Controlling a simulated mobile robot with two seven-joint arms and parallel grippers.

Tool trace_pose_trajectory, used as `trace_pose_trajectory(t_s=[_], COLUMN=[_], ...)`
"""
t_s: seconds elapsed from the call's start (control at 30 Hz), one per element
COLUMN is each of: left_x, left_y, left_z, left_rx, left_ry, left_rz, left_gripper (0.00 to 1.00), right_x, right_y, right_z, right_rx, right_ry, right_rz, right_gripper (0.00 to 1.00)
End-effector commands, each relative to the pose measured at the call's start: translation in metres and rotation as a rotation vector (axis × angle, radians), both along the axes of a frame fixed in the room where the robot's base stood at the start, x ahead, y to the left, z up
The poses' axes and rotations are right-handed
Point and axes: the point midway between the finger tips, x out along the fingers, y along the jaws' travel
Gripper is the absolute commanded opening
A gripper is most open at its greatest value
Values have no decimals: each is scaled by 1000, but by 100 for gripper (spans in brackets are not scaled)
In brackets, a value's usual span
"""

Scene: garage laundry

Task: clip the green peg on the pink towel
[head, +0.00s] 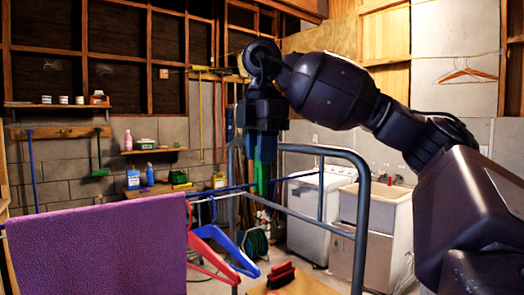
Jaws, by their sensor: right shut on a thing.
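The pink towel (98,252), which looks purple here, hangs spread out at the lower left with its top edge folded over a line or rail. My right gripper (262,150) points down in the middle of the view, right of the towel and higher than its top edge. It is shut on the green peg (262,178), which hangs below the fingers, apart from the towel. The jaw tips are dark and partly hard to make out. My left gripper is not in view.
A red hanger (206,252) and a blue hanger (228,246) hang just right of the towel. A grey tubular frame (362,215) stands around the gripper's area. Red items (281,275) lie on a wooden surface at the bottom. A white washer (310,205) and sink (375,207) stand behind.

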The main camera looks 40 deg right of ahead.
Motion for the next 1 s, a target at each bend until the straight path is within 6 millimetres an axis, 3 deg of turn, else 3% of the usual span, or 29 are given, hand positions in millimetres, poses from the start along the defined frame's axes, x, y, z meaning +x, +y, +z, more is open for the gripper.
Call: trace_pose_trajectory(t_s=[1.0], left_x=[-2], left_y=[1], left_z=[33], left_rx=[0], left_ry=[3], left_rz=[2], left_gripper=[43], right_x=[0], right_y=[0], right_z=[38], right_rx=[0], right_ry=[-1], right_rz=[-1], right_gripper=[0])
